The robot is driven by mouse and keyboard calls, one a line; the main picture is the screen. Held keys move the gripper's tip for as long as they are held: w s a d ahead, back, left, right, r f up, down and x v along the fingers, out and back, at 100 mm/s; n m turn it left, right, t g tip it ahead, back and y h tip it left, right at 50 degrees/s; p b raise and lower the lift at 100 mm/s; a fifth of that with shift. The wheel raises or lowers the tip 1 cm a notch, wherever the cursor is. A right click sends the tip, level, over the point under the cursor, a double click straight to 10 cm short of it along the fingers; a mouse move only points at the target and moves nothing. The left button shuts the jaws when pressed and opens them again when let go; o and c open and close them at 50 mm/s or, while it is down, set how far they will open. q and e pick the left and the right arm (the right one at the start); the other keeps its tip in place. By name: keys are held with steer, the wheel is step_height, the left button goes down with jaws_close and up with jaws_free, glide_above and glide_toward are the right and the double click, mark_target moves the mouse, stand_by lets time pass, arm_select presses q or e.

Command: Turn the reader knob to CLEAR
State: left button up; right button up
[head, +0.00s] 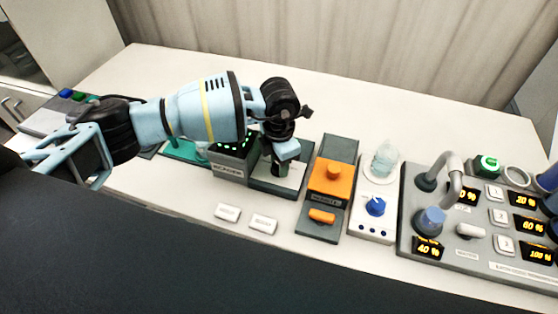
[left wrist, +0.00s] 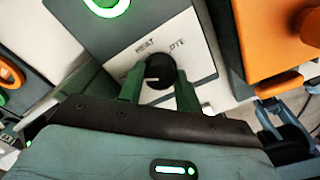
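A further mark at the left is partly hidden by a finger. In the head view my left gripper (head: 281,165) reaches down over the reader.
An orange unit (head: 331,180) stands close right of the reader, then a white panel with a blue knob (head: 375,206). A grey console (head: 415,205) with percent displays lies further right. Two white labelled tiles (head: 228,213) lie in front. The table behind is clear.

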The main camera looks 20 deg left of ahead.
arm_select(q)
steer(key=o, duration=0.5)
steer(key=shift+r, duration=0.55)
step_height(320, 180, up, 7)
steer(key=shift+f, duration=0.1)
steer(key=shift+f, duration=0.1)
